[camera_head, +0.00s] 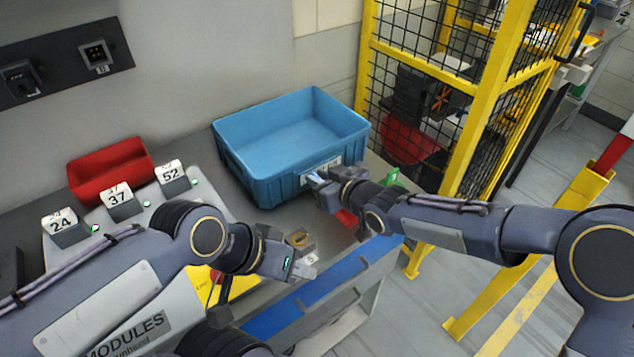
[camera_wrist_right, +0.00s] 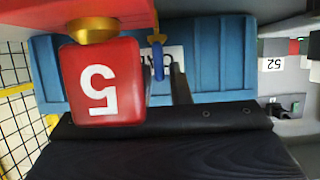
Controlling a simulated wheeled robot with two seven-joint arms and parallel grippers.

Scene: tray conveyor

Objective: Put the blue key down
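The blue key (camera_wrist_right: 157,62) is a slim blue piece beside a finger of my right gripper (camera_wrist_right: 166,88) in the right wrist view. A small blue bit (camera_head: 316,177) shows at the tips of my right gripper (camera_head: 322,190) in the head view. The right gripper appears shut on it, in front of the blue bin (camera_head: 262,165); the red block partly hides the fingers. My left gripper (camera_head: 303,267) is low over the front of the bench, by a small module with a brass top (camera_head: 300,240). Its finger gap is unclear.
A red block marked 5 (camera_wrist_right: 102,85) is close to the right wrist camera. Numbered blocks 24 (camera_head: 62,226), 37 (camera_head: 121,200) and 52 (camera_head: 173,176) stand at left near a red bin (camera_head: 108,170). A yellow fence (camera_head: 495,95) bounds the right side.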

